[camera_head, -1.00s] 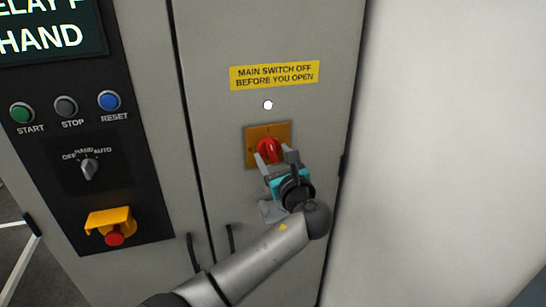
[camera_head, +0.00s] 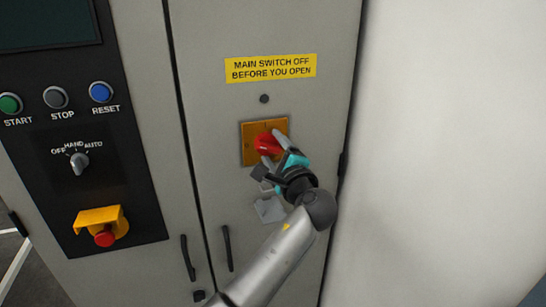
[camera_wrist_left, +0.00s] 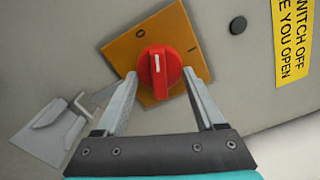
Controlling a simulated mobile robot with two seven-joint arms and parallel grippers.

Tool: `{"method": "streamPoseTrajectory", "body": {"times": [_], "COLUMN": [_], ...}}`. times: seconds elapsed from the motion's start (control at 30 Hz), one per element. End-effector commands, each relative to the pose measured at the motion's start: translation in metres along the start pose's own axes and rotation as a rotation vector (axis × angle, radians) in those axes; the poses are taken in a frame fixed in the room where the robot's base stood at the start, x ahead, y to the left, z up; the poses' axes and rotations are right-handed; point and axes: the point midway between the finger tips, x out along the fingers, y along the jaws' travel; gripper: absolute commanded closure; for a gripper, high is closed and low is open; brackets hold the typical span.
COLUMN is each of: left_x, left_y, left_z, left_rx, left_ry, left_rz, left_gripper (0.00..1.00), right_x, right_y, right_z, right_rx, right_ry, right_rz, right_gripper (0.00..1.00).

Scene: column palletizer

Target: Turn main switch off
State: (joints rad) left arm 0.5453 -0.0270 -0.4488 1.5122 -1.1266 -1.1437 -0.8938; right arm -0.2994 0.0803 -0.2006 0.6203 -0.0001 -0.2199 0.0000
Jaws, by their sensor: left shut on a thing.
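The main switch is a red rotary knob (camera_head: 267,146) on a square orange plate (camera_head: 249,131), below the yellow "MAIN SWITCH OFF BEFORE YOU OPEN" label (camera_head: 271,68) on the grey cabinet door. My left gripper (camera_head: 271,151) is shut on the knob, with one finger on each side. In the left wrist view, the red knob (camera_wrist_left: 160,74) sits between the fingers. Its white mark points nearly straight up in that picture, between the "0" at upper left and the "I" at right. The fingers hide part of the plate. My right gripper is not in view.
A small dark round lamp (camera_head: 264,98) sits above the switch. A grey metal bracket (camera_head: 269,209) sticks out below it. To the left are a dark blank display (camera_head: 45,22), buttons, a selector (camera_head: 79,163) and a red emergency stop (camera_head: 105,236). Door handles (camera_head: 227,248) are lower down.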

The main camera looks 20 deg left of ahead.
Motion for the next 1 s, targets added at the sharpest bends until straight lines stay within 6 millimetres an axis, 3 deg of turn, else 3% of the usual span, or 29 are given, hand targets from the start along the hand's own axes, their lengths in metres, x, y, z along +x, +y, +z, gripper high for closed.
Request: {"method": "streamPoseTrajectory", "body": {"times": [0.5, 1.0], "left_x": [0.0, 0.0], "left_y": [-0.001, -0.003], "left_z": [0.0, 0.001], "left_rx": [-0.343, -0.408], "left_ry": [-0.001, -0.001], "left_rz": [0.002, 0.002], "left_gripper": [0.85, 0.85], "right_x": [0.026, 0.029], "right_y": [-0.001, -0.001], "right_z": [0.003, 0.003], "right_rx": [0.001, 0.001], "right_ry": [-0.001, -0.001], "right_rz": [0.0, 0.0], "right_gripper": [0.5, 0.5]}}
